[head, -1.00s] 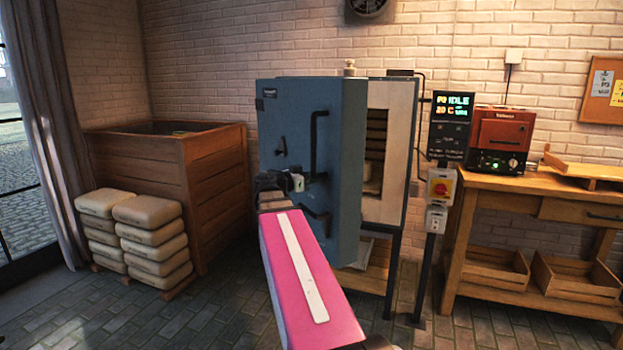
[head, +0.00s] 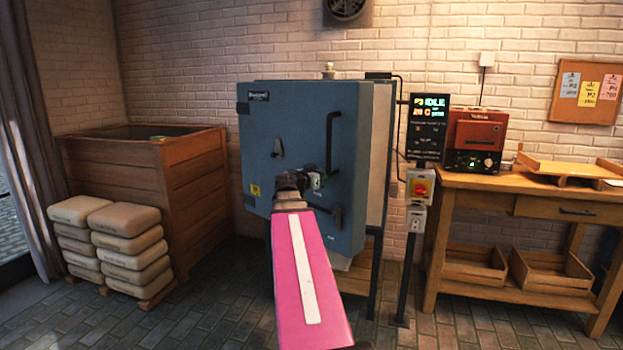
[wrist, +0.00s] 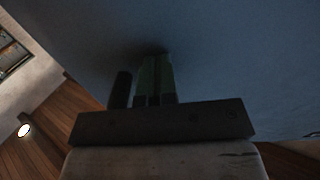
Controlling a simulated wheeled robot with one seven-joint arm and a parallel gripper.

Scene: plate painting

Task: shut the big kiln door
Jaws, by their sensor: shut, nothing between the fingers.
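The big kiln's blue-grey door (head: 300,130) is swung most of the way across the kiln front and stands ajar. A pale strip of the kiln front (head: 380,150) shows past its right edge, and the chamber is hidden. The door has a dark upright handle (head: 332,142) and a lower latch lever (head: 325,211). My gripper (head: 301,183) is shut and empty at the door's outer face, left of the handle. In the wrist view the closed fingers (wrist: 155,75) point at the blue door surface (wrist: 230,60) and seem to touch it.
A control post with a display (head: 430,120) stands right of the kiln. A wooden bench (head: 480,182) holds a small red kiln (head: 474,135). A wooden bin (head: 185,185) and stacked bags (head: 120,245) stand at left. The floor in front is clear.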

